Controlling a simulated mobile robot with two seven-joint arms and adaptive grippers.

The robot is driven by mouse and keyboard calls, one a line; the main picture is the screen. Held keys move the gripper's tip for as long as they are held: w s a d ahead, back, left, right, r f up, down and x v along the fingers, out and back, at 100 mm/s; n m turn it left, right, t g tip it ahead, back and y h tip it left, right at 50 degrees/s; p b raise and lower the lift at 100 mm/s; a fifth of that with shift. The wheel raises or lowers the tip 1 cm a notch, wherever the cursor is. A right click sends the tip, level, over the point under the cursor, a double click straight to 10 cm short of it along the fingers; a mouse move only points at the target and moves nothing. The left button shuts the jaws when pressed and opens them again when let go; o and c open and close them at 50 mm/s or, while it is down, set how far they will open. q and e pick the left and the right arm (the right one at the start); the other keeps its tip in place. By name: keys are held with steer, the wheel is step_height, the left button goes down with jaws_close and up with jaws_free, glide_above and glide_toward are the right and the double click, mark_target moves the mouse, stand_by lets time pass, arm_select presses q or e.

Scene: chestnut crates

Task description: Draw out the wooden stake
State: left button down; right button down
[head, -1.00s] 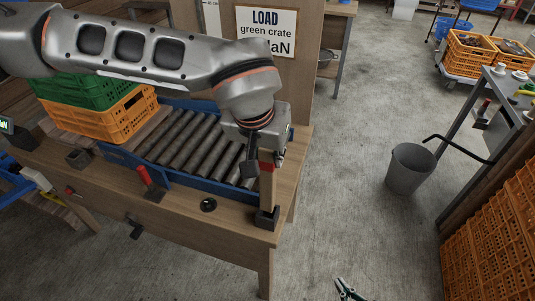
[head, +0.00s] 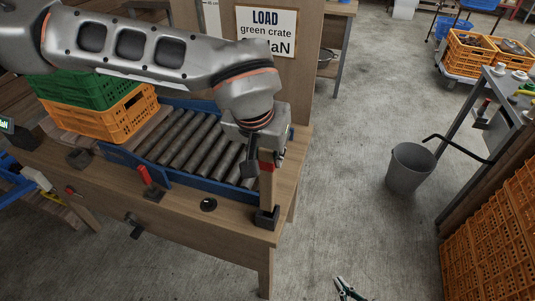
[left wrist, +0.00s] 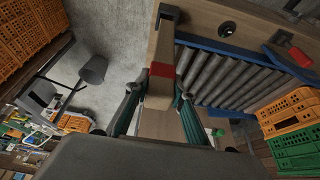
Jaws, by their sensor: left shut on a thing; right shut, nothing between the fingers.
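The wooden stake (head: 267,188) is a square light-wood post with a red band. It stands upright in a black socket (head: 266,219) at the near right corner of the wooden bench. My left gripper (head: 262,152) is shut on the stake's upper part, above the red band. In the left wrist view the two fingers (left wrist: 156,103) clasp the stake (left wrist: 161,42), which runs to the socket (left wrist: 168,13). The stake's lower end is hidden in the socket. My right gripper (head: 347,289) shows only its tips at the bottom edge, shut and empty.
A roller conveyor with blue rails (head: 193,187) lies on the bench beside the stake. Orange (head: 120,115) and green (head: 95,91) crates are stacked at left. A grey bin (head: 410,168) stands on open floor at right.

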mark_target(267, 176)
arm_select(q)
steer(key=shift+f, duration=0.15)
arm_select(e)
steer(key=shift+s+f, duration=0.2)
steer(key=shift+f, duration=0.1)
stand_by(0.3)
